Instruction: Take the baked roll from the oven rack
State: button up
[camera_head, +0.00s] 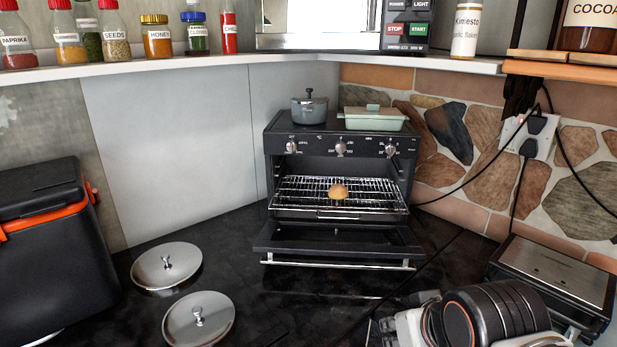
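The baked roll (338,191) is small, round and golden brown. It sits on the wire oven rack (300,200), near its middle. The rack is in a small black toaster oven (278,145) with three knobs. The oven door (340,240) is folded down open, with a silver handle bar along its front. Part of my arm, white with black and an orange ring, shows at the bottom right, apart from the oven. My gripper's fingers cannot be made out, and nothing touches the roll.
A grey pot (310,111) and a pale green lidded dish (374,119) stand on the oven. Two metal lids (166,266) (198,318) lie front left. A black and orange box (50,250) stands left, a metal-topped appliance (553,275) right. Cables hang at right. The counter before the door is clear.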

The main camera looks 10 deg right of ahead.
aim_at(337, 192)
jog(key=i+j+z, duration=0.1)
jog(key=j+z, duration=0.45)
jog(key=z, duration=0.25)
jog(key=j+z, duration=0.45)
jog(key=i+l, duration=0.05)
jog(key=l, duration=0.05)
